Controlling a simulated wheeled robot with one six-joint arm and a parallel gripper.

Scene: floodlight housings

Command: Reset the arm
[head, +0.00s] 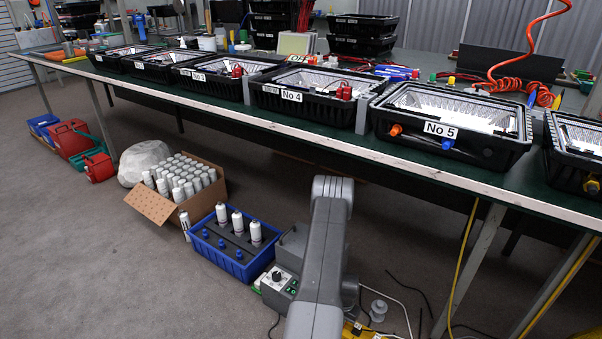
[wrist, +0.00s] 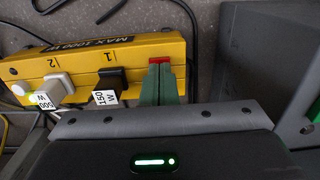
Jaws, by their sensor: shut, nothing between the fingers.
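My gripper (wrist: 160,70) shows in the wrist view as two green fingers pressed together, with nothing between them. Its tips are right at a red part (wrist: 158,61) at the right end of a yellow power strip (wrist: 120,60); I cannot tell whether they touch it. In the head view my grey arm reaches down in front of the workbench, and my gripper is hidden. A small part of the yellow strip (head: 357,329) shows there beside the arm.
A white plug (wrist: 60,88) and a black plug (wrist: 110,80) sit in the strip. A blue crate (head: 235,250) with white bottles and a control box (head: 277,280) stand near my arm. The workbench edge (head: 330,142) runs above, carrying floodlight housings (head: 450,120). Cables lie on the floor.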

